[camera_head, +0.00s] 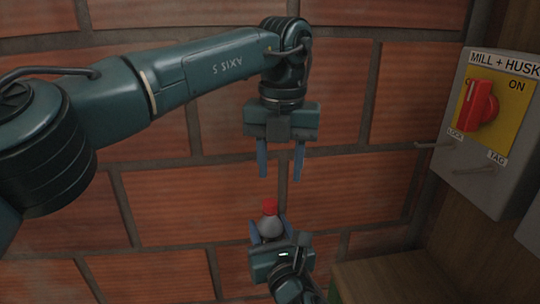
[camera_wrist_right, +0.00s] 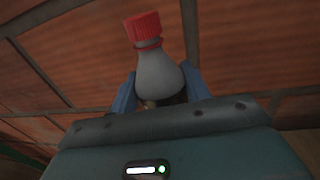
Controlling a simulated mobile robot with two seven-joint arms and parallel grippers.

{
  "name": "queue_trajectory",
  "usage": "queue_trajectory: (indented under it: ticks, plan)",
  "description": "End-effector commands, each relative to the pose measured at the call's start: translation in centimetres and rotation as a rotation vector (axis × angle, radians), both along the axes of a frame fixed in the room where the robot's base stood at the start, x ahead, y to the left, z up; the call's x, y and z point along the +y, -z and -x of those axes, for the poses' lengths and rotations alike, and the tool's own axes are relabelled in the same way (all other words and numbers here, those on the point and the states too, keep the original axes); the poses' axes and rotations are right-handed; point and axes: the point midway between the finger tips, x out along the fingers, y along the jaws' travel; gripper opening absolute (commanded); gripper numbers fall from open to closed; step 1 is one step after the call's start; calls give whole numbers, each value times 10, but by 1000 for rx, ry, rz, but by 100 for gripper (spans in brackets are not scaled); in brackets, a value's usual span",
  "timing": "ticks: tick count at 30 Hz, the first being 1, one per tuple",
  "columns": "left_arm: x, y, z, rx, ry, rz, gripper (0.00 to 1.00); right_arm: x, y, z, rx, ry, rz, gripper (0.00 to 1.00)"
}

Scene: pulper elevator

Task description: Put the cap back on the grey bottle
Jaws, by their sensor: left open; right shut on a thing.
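The grey bottle (camera_head: 271,228) is held in my right gripper (camera_head: 268,236), low in the middle of the head view. The right wrist view shows the bottle (camera_wrist_right: 158,74) between the two blue fingers, leaning slightly to the left in that picture. A red cap (camera_head: 270,207) sits on top of the bottle; it also shows in the right wrist view (camera_wrist_right: 143,28). I cannot tell how tightly the cap is seated. My left gripper (camera_head: 280,174) is open and empty, pointing down, a little above the cap and apart from it.
A grey switch box (camera_head: 493,130) labelled MILL + HUSK, with a red knob (camera_head: 478,106) on a yellow plate, is at the right. Hooks stick out below it. A wooden surface (camera_head: 390,280) is at the lower right. A brick wall (camera_head: 350,190) stands behind.

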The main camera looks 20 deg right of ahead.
Motion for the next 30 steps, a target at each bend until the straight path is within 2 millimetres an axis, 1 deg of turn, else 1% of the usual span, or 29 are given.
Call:
queue_trajectory:
  ticks: [1, 3, 12, 15, 18, 21, 24, 30]
  plan:
    - [0, -1, 0, -2, -108, 2, 41, 0, -1, 0, -2, 0, 0, 0]
    - [0, -2, -1, -3, -269, 6, 41, 0, -1, 0, -2, 0, 0, 0]
    - [6, -5, -7, 3, -961, 17, 41, 0, -1, 0, -2, 0, 0, 0]
    - [9, -6, -9, 7, -1159, 18, 41, 0, -1, 0, -2, 0, 0, 0]
    - [11, -7, -11, 9, -1316, 19, 41, 0, -1, 0, -2, 0, 0, 0]
    - [13, -8, -13, 10, -1421, 18, 41, 0, -1, 0, -2, 0, 0, 0]
    - [14, -8, -14, 10, -1478, 18, 41, 0, -1, 0, -2, 0, 0, 0]
    - [14, -8, -14, 11, -1499, 18, 41, 0, -1, 0, -2, 0, 0, 0]
